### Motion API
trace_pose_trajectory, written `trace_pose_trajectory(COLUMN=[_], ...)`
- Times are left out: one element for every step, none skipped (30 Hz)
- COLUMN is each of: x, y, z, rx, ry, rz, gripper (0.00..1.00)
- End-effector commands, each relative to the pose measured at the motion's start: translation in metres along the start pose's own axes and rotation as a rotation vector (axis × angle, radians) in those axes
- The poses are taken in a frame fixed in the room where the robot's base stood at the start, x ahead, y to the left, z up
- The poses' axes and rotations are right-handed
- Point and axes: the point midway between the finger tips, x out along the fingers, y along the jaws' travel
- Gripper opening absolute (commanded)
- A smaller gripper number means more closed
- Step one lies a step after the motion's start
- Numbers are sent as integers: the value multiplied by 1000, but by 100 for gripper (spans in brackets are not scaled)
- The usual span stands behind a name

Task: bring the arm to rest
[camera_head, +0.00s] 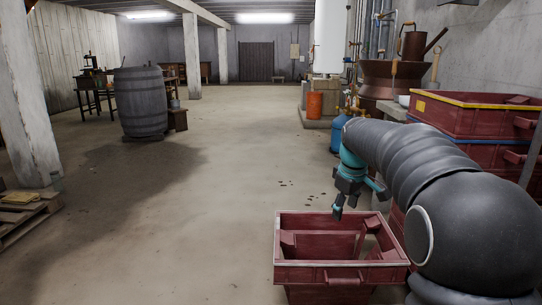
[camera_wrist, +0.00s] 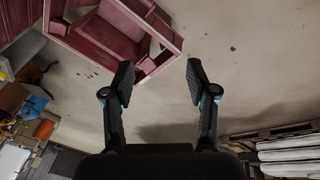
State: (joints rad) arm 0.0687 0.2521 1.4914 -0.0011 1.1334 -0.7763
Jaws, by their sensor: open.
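My gripper (camera_head: 352,199) hangs at the end of my dark arm (camera_head: 400,160), on the right of the head view. Its teal and black fingers point down, above the back part of a red crate (camera_head: 340,273). In the wrist view my gripper (camera_wrist: 158,82) has its two black fingers spread wide apart with nothing between them. The red crate (camera_wrist: 165,62) shows beyond the left finger there. I cannot tell whether the gripper touches the crate.
Stacked red crates (camera_head: 470,118) stand at the right, close behind my arm. A barrel (camera_head: 140,102) and a pallet (camera_head: 30,225) stand at the left. A blue gas cylinder (camera_head: 338,132) stands beyond my gripper. The middle floor (camera_head: 220,200) is clear.

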Motion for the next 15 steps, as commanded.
trace_pose_trajectory(x=[-18,-26,-35,-42,-48,-56,-62,-67,-74,-78,-82,-88,-91,-94,-98], y=[-12,-19,-29,-36,-43,-52,-60,-67,-77,-84,-92,-102,-109,-117,-127], z=[9,14,22,27,33,41,47,54,62,68,75,84,91,98,107], rx=[31,51,78,99,119,146,166,187,214,236,256,283,303,324,351], ry=[11,17,23,29,35,42,48,54,62,68,74,82,89,95,104], rz=[9,13,17,21,25,29,32,35,40,42,45,48,50,53,55], gripper=[58,58,58,58,58,58,58,58,58,58,58,58,58,58,58])
